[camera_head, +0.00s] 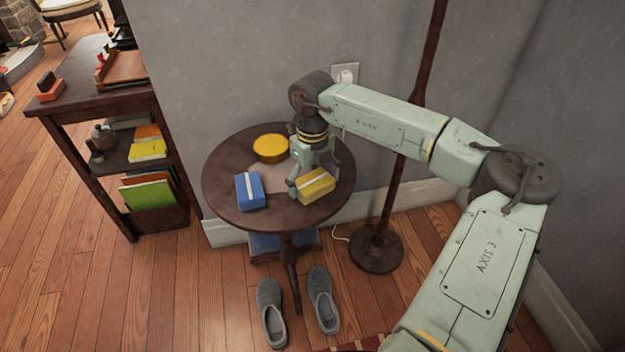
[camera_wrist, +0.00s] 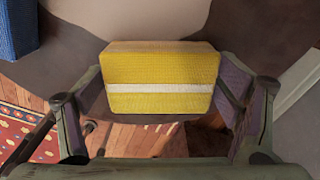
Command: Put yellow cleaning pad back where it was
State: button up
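The yellow cleaning pad (camera_head: 318,188) has a pale stripe across it and is at the right front part of the round dark table (camera_head: 228,203). My gripper (camera_head: 315,177) points down over the table with a finger at each end of the pad. In the wrist view the yellow pad (camera_wrist: 160,72) sits square and centred between the fingertips. Both fingers (camera_wrist: 160,78) appear to press on its ends, so my gripper looks shut on it. Whether the pad's underside touches the table is hidden.
A blue pad (camera_head: 250,190) with a white stripe lies left of the yellow one. A round yellow object (camera_head: 270,148) is at the table's back. A lamp pole (camera_head: 400,150) stands close on the right. A shelf (camera_head: 110,160) is at left; grey shoes (camera_head: 270,312) are on the floor.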

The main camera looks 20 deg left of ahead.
aim_at(312, 180)
jog(key=shift+o, duration=1.3)
jog(key=shift+r, duration=0.1)
jog(key=shift+r+p, duration=0.25)
jog(key=shift+p, duration=0.05)
notch_tip(312, 180, up, 12)
jog(key=b, duration=0.1)
